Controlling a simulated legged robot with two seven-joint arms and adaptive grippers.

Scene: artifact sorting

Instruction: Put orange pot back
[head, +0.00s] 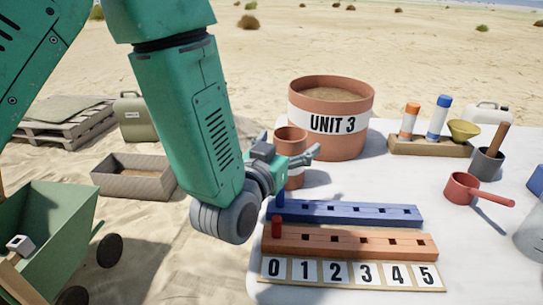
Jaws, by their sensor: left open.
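A small orange pot (291,138) stands on the white table, just left of a large orange pot labelled UNIT 3 (331,89) that is filled with sand. My left gripper (292,152) is open in front of the small pot and hides part of its body. One finger shows at the pot's left and another across its right front. I cannot tell whether the fingers touch it. My right gripper is not in view.
A blue slotted rail (345,213), an orange slotted rail (350,242) and a number strip (350,273) lie in front. A red saucepan (463,188), a grey cup (487,164) and a wooden holder (430,147) stand to the right. Free tabletop lies around (385,180).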

